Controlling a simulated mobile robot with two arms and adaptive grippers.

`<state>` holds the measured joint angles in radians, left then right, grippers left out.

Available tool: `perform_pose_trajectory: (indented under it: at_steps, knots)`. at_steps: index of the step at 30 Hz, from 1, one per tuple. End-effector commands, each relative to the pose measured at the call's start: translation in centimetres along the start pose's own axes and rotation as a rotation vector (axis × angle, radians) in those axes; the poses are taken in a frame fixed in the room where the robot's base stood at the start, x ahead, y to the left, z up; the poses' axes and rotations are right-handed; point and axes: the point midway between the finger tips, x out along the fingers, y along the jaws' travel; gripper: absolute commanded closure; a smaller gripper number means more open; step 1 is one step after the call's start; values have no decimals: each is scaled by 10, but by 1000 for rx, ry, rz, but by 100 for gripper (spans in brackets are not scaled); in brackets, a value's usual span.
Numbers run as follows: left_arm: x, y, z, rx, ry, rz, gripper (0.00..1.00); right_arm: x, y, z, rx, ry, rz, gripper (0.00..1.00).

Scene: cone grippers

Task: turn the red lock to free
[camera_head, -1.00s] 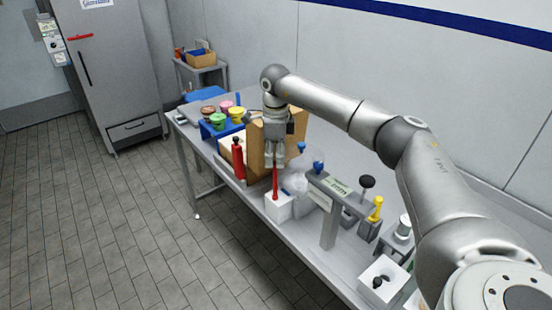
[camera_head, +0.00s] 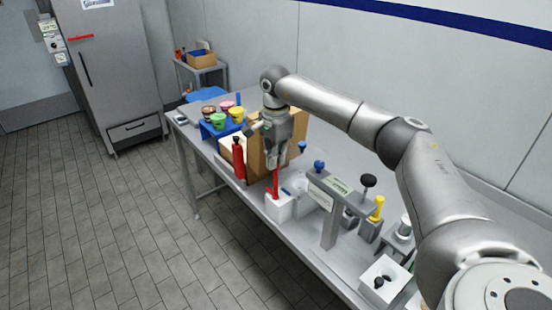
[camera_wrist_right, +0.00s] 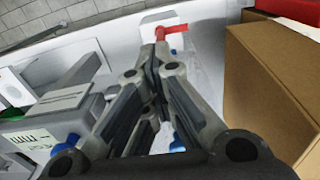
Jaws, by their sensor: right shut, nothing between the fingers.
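The red lock (camera_head: 275,183) is a slim red lever on a white box (camera_head: 279,207) at the table's front edge. In the right wrist view the lever (camera_wrist_right: 173,29) shows as a bent red bar just beyond my fingertips. My right gripper (camera_head: 272,164) is above the lock, pointing down and slightly tilted, its fingers closed together with nothing between them. In the right wrist view its fingertips (camera_wrist_right: 154,50) are very near or touching the lever; I cannot tell which. My left gripper is not in view.
A cardboard box (camera_head: 259,150) stands close behind the gripper, with a red bottle-like object (camera_head: 239,160) to the left. A grey stand (camera_head: 330,222) with knobs is to the right. Colored cups (camera_head: 218,118) sit further left. Open floor lies in front.

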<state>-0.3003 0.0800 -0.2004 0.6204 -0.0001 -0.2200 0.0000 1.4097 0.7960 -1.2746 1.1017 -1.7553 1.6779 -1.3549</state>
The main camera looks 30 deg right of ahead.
Motion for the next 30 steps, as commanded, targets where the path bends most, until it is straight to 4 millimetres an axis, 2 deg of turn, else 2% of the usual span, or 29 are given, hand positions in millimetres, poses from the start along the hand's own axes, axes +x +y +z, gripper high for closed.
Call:
perform_pose_trajectory:
  at_steps: [1,17,21,23,26,30]
  knots:
    - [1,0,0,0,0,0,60,8,3,3,-17,-3,17,100]
    - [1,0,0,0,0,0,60,7,3,3,-38,-4,15,100]
    - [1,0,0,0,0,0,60,7,3,3,-37,-4,14,85]
    - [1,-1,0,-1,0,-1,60,7,3,3,-37,-4,14,82]
    - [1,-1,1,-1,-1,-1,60,2,2,3,-37,-4,12,82]
    - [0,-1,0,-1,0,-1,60,-20,2,2,-36,-4,6,81]
